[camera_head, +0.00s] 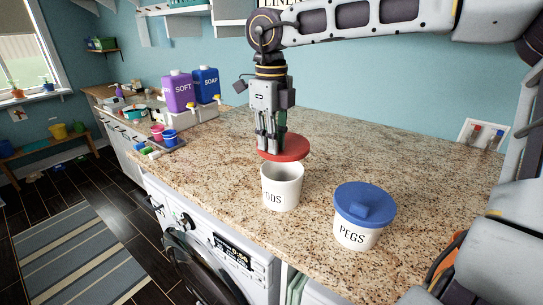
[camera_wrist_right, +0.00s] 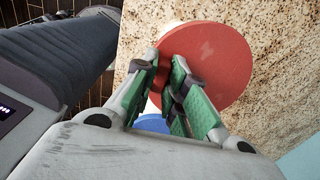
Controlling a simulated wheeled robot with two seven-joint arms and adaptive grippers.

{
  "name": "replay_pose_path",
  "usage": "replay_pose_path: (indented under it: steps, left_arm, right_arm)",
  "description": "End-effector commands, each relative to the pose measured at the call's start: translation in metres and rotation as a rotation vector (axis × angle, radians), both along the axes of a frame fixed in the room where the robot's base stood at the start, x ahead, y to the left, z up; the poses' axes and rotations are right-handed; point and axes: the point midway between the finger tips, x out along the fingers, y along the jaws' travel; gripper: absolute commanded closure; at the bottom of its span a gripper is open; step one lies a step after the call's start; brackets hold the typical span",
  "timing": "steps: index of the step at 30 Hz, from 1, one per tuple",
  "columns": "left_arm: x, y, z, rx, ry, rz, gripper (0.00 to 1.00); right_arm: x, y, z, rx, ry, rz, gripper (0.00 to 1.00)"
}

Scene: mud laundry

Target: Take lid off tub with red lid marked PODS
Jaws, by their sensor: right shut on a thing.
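The white PODS tub (camera_head: 282,188) stands upright and open-topped on the granite counter. Its red lid (camera_head: 292,149) is off the tub, above and behind the rim. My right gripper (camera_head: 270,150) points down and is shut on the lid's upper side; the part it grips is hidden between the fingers. In the right wrist view the lid (camera_wrist_right: 220,65) lies beyond the green-padded fingers (camera_wrist_right: 168,95). My left gripper is not in view.
A white PEGS tub (camera_head: 356,236) with a blue lid (camera_head: 365,204) stands right of the PODS tub. Purple SOFT (camera_head: 178,92) and blue SOAP (camera_head: 206,85) containers stand at the back left. Counter behind and right of the lid is clear. A wall tap panel (camera_head: 484,136) is at right.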

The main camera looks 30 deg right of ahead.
Motion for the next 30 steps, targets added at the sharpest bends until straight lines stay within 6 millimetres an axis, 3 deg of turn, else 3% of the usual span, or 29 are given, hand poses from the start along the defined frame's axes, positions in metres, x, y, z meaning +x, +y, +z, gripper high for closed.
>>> replay_pose_path:
  steps: [9,30]
  left_arm:
    - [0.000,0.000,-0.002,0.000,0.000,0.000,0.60]
    - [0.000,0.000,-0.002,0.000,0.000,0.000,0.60]
  right_arm:
    - [0.000,0.000,0.024,0.000,0.000,-0.001,1.00]
    - [0.000,0.000,0.024,0.000,0.001,0.000,1.00]
